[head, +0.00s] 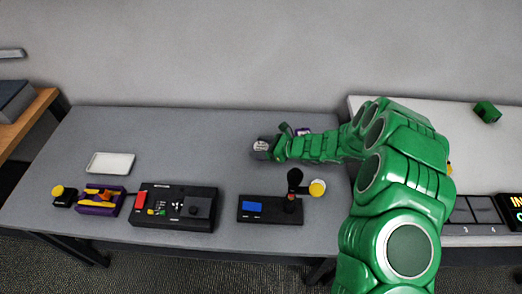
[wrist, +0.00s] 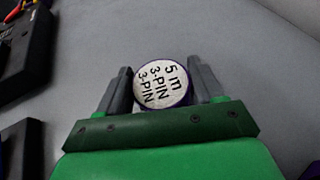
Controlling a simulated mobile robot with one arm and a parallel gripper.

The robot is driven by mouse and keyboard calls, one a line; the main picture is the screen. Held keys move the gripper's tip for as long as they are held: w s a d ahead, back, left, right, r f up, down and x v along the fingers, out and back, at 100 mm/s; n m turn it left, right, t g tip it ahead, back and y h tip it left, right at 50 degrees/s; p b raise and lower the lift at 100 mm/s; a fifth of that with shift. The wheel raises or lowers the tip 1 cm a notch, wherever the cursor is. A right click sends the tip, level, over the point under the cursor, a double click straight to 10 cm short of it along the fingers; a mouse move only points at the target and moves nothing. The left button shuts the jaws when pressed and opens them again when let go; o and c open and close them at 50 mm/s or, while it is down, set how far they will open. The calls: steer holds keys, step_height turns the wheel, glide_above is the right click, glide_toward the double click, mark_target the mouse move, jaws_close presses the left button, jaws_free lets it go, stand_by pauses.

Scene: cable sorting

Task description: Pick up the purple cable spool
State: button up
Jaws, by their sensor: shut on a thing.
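The purple cable spool (wrist: 162,83) is between the two grey fingers of my gripper (wrist: 160,68) in the wrist view. Its round pale label reads "5 m 3-PIN 3-PIN", and a dark purple rim shows around the edge. My gripper is shut on it. In the head view my gripper (head: 264,148) is over the back right of the grey table, and the spool's pale label (head: 260,146) shows at its tip. I cannot tell whether the spool touches the table.
On the grey table (head: 110,125) are a white tray (head: 111,162), a purple-and-orange item (head: 100,201), a black control box (head: 174,207) and a tester with a blue screen (head: 270,208). A small purple item (head: 301,131) sits behind my arm. A white table with a green block (head: 487,112) adjoins at right.

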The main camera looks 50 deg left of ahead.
mark_target(261, 146)
steer(key=shift+r, duration=5)
